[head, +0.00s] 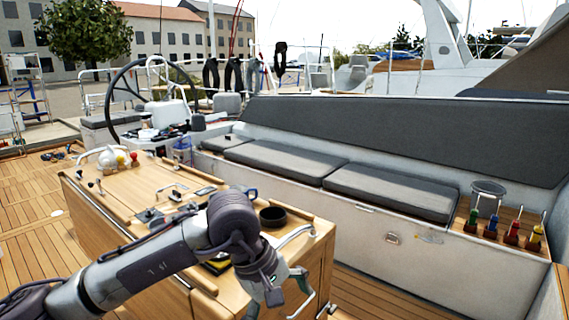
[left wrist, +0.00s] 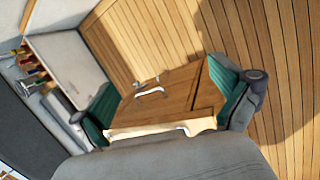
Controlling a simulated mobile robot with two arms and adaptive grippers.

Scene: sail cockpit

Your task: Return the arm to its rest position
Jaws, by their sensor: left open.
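My left arm comes in from the lower left over the wooden cockpit table (head: 130,210). My left gripper (head: 287,290) hangs at the table's near right end, pointing down. In the left wrist view my left gripper (left wrist: 164,80) shows two green-padded fingers spread wide. Nothing is held between them. The table end (left wrist: 165,90) with its white handle shows behind and between the fingers. I cannot tell the exact gap to the table edge. My right gripper is in neither view.
A black round bowl (head: 272,216) and a curved rail (head: 290,236) are on the table close to my wrist. Several coloured-handled tools (head: 512,233) stand at the right bench end. A grey cushioned bench (head: 390,190) runs behind. The steering wheel (head: 112,100) stands at the back left.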

